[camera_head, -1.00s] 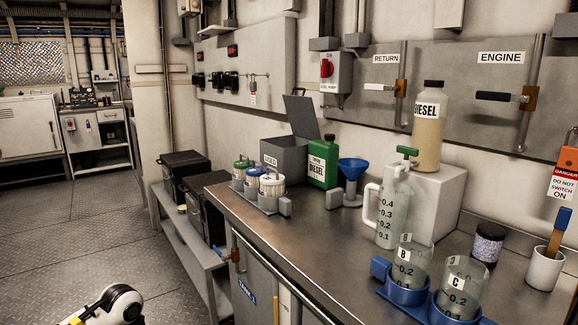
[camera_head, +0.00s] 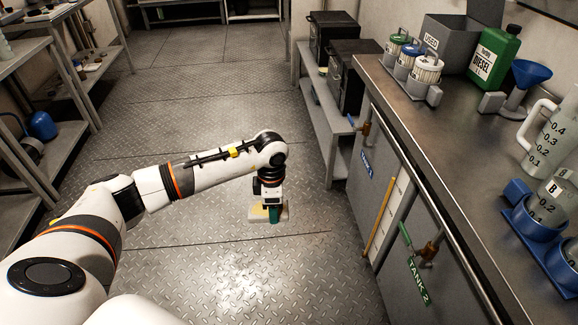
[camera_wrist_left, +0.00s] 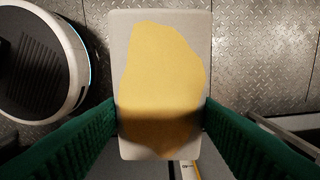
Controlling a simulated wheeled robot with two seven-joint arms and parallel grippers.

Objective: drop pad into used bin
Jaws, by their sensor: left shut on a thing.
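The pad (camera_head: 255,213) is a whitish rectangle with a large yellow stain. My left gripper (camera_head: 274,214) is shut on it and holds it over the open floor, left of the workbench. In the left wrist view the pad (camera_wrist_left: 160,60) sits between the green fingers, which grip its two long sides. The used bin (camera_head: 448,47) is a grey box marked USED at the back of the bench, its lid raised. Its inside is hidden. The pad is well apart from it, lower and to the left. My right gripper is not in view.
Several lidded jars in a rack (camera_head: 416,70) stand in front of the used bin. A green diesel can (camera_head: 496,57) and blue funnel (camera_head: 528,75) stand to its right. Black boxes (camera_head: 333,38) sit on a low shelf (camera_head: 318,118). The floor (camera_head: 215,90) is clear.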

